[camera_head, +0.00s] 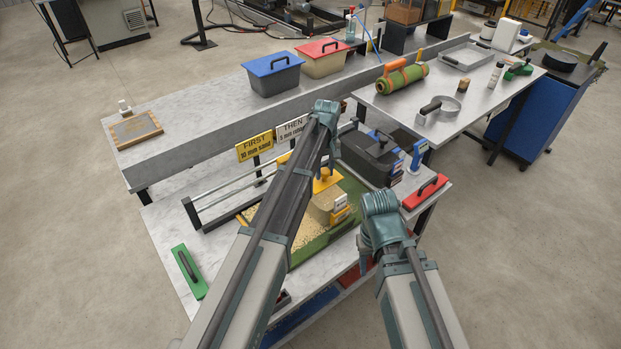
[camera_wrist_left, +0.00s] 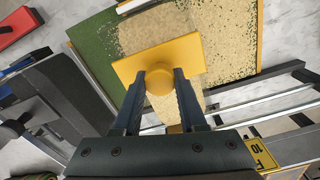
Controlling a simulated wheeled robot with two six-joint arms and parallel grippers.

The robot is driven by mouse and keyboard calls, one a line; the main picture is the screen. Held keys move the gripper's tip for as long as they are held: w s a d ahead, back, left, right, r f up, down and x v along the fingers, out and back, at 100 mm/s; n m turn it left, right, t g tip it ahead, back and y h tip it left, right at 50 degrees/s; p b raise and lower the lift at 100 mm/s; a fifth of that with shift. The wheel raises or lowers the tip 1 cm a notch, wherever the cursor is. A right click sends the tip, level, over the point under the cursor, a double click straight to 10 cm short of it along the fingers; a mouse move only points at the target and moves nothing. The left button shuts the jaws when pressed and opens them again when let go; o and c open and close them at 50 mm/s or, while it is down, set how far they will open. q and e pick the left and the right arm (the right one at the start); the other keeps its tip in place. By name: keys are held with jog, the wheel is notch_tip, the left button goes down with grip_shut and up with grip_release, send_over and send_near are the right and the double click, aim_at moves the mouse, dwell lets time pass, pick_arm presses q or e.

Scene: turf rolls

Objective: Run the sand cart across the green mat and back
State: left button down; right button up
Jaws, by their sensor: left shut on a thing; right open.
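The sand cart (camera_head: 322,206) is a beige box with a yellow top and a yellow knob. It stands on the green mat (camera_head: 352,187), towards the mat's right part. Pale sand (camera_head: 262,222) covers much of the mat to the cart's left; green shows bare on the right. My left gripper (camera_head: 326,168) is shut on the cart's yellow knob from above. In the left wrist view the knob (camera_wrist_left: 160,82) sits between both fingers, over the yellow plate. My right gripper (camera_head: 366,262) is open and empty near the table's front edge, off the mat.
A dark grey cart (camera_head: 366,160) stands just right of the mat. Rails (camera_head: 225,187) run along the mat's back left, with "FIRST" (camera_head: 255,146) and "THEN" signs behind.

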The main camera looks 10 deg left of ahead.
pick_arm(q)
jog(key=w+d, duration=0.9)
jog(key=w, duration=0.2)
jog(key=shift+d, duration=0.2)
jog(key=shift+w, duration=0.15)
jog(key=c, duration=0.8)
grip_release()
jog(key=o, duration=0.3)
jog(key=shift+d, duration=0.15)
jog(key=shift+o, duration=0.2)
jog(key=shift+r, duration=0.1)
